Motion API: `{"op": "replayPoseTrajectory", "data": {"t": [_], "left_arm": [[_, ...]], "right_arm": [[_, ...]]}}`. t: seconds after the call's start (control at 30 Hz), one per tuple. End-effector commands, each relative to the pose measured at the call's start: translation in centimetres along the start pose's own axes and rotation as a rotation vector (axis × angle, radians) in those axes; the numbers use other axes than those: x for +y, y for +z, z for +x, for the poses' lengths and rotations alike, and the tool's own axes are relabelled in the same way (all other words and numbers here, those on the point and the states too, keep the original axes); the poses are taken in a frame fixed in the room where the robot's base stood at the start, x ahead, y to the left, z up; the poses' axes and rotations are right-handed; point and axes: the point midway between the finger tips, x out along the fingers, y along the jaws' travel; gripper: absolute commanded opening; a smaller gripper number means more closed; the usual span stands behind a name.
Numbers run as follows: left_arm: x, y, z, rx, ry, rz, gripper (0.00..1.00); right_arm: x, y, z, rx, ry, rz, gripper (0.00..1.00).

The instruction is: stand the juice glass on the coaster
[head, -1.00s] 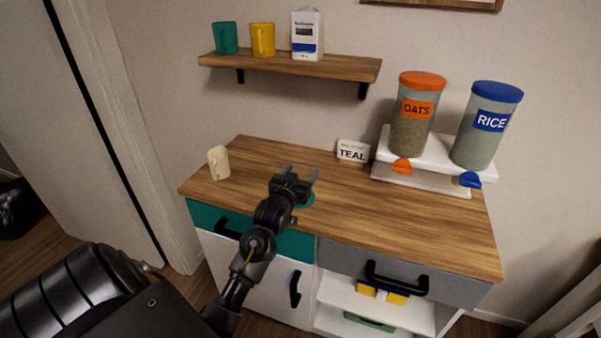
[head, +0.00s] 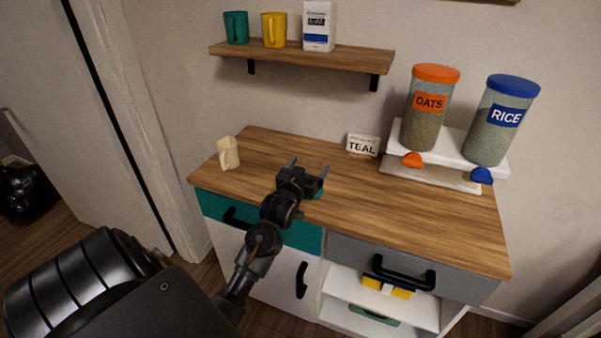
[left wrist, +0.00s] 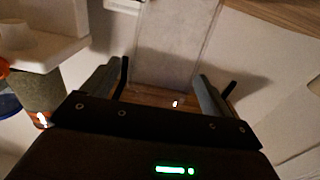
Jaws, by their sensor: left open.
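My left gripper (head: 308,165) is open above the middle of the wooden counter, its two fingers pointing away from me. In the left wrist view its fingers (left wrist: 163,85) stand apart, with a pale, see-through, straight-sided shape (left wrist: 175,45) between them that looks like the juice glass. I cannot tell whether either finger touches it. The glass does not show clearly in the head view. A small teal patch, apparently the coaster (head: 319,194), shows on the counter just beside the gripper, mostly hidden by it. My right gripper is not in view.
A cream mug (head: 228,154) stands at the counter's left end. A TEAL card (head: 362,145) stands at the back. Oats (head: 428,112) and rice (head: 500,120) dispensers stand on a white rack at right. A wall shelf (head: 300,55) holds mugs and a carton. The counter's front right is clear.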

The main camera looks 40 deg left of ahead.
Motion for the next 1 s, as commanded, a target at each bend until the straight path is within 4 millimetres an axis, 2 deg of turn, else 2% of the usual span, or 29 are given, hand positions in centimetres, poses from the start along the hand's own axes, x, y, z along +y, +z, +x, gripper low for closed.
{"op": "replayPoseTrajectory", "data": {"t": [0.3, 0.5, 0.7, 1.0], "left_arm": [[0.0, 0.3, -6.8, -0.001, 0.001, 0.0, 0.86], [0.0, 0.2, -9.7, -0.001, 0.0, 0.0, 0.86], [0.0, 0.0, -10.8, -0.001, -0.001, 0.0, 0.86], [0.0, 0.0, -10.8, -0.001, 0.0, 0.0, 0.86]], "right_arm": [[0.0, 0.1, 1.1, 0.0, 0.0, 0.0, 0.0], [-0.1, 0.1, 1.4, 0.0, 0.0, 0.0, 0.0], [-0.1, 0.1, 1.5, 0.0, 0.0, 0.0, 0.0], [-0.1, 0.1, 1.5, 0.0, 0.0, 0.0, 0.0]]}}
